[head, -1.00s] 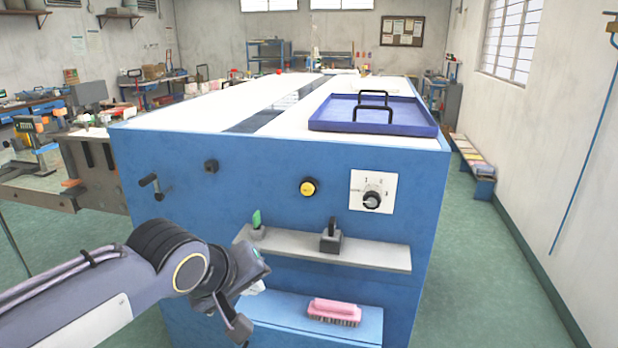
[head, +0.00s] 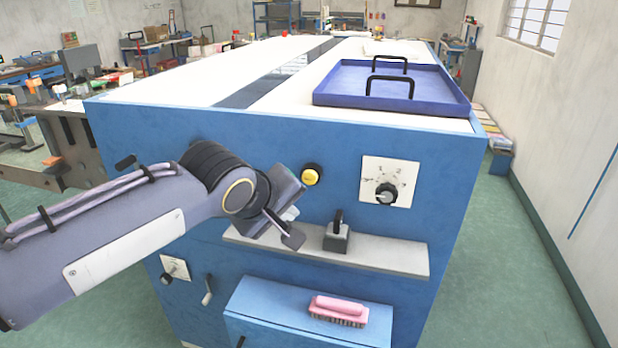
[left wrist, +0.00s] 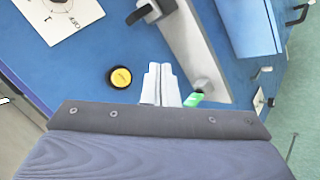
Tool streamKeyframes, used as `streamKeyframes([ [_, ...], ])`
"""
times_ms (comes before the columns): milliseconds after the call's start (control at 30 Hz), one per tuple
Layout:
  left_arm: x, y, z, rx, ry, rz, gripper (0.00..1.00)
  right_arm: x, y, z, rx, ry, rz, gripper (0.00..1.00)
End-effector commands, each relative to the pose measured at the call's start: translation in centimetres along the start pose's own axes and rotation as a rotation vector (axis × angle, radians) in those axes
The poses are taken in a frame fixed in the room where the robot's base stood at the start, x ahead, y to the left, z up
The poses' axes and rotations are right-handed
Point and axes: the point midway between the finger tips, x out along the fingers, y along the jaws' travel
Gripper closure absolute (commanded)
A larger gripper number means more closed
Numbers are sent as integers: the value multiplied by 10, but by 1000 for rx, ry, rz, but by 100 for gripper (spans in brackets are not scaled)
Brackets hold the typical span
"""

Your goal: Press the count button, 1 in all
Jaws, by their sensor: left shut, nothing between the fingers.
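The count button is a round yellow button (head: 311,175) with a dark rim on the blue front panel of the machine. It also shows in the left wrist view (left wrist: 120,77), left of the fingertips; its lettering is too small to read. My left gripper (head: 291,214) is below and slightly left of the button in the head view, mostly hidden behind its own wrist. In the left wrist view its pale fingers (left wrist: 161,85) are together and empty, apart from the button in the picture. My right gripper is not in view.
A white dial plate (head: 400,171) is right of the button. A grey shelf (head: 385,256) below carries a dark block (head: 337,238); a green-handled item (left wrist: 194,99) shows near the fingers. A pink brush (head: 338,309) lies on the lower blue ledge. A blue tray (head: 335,99) sits on top.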

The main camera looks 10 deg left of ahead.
Motion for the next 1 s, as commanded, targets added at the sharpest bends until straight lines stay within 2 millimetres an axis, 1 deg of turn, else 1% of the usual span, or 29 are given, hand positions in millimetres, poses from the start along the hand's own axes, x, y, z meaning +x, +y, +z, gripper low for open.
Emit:
streamKeyframes([
  [167,9,8,-8,-1,-2,-3,100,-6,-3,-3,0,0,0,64],
  [500,42,32,-32,-1,-2,-3,100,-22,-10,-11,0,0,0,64],
  [600,50,37,-37,0,-1,-2,100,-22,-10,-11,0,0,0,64],
  [800,59,43,-43,1,0,0,100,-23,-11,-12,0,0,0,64],
  [1000,61,44,-44,1,1,0,100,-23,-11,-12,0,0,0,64],
])
